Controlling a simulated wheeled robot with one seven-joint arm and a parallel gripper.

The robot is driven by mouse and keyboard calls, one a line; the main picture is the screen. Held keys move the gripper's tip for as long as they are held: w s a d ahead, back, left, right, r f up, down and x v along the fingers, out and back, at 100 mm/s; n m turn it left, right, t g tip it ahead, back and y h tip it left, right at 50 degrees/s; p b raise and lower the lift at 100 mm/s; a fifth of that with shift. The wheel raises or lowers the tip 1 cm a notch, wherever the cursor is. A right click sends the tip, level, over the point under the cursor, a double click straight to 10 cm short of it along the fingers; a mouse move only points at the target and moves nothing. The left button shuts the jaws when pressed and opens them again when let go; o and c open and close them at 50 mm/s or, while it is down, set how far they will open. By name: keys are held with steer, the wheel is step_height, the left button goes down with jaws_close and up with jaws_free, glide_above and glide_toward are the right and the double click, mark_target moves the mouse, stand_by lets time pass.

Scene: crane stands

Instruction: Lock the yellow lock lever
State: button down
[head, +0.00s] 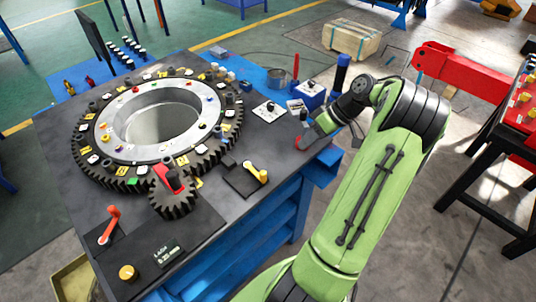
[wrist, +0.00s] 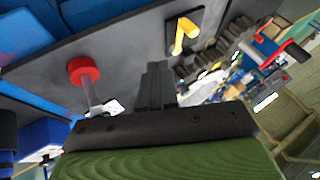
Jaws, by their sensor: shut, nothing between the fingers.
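The yellow lock lever (head: 257,172) sits on a dark square plate (head: 240,183) near the table's right front edge. In the wrist view the lever (wrist: 184,36) stands on its black plate (wrist: 197,19), above and to the right of the fingertips. My gripper (wrist: 158,70) is shut and empty, its fingers together and apart from the lever. In the head view my arm reaches over the table's right edge, with the wrist end to the right of and behind the lever. The fingertips are hard to make out there.
A large toothed ring (head: 85,155) with a small gear (head: 172,204) stands left of the lever. A red lever (head: 110,226) and a yellow knob (head: 127,272) are at the front left. A red round knob (wrist: 83,70) is left of my fingers.

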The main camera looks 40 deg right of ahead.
steer(key=b, duration=0.3)
glide_toward(255, 169)
steer(key=f, duration=0.1)
steer(key=s+d+f, duration=0.1)
steer(key=s+f, duration=0.1)
steer(key=f, duration=0.1)
steer(key=shift+d+f, duration=0.1)
steer(key=shift+d, duration=0.15)
steer(key=a, duration=0.2)
steer(key=shift+a+b, duration=0.35)
steer(key=shift+a+r, duration=0.2)
steer(key=shift+a, duration=0.2)
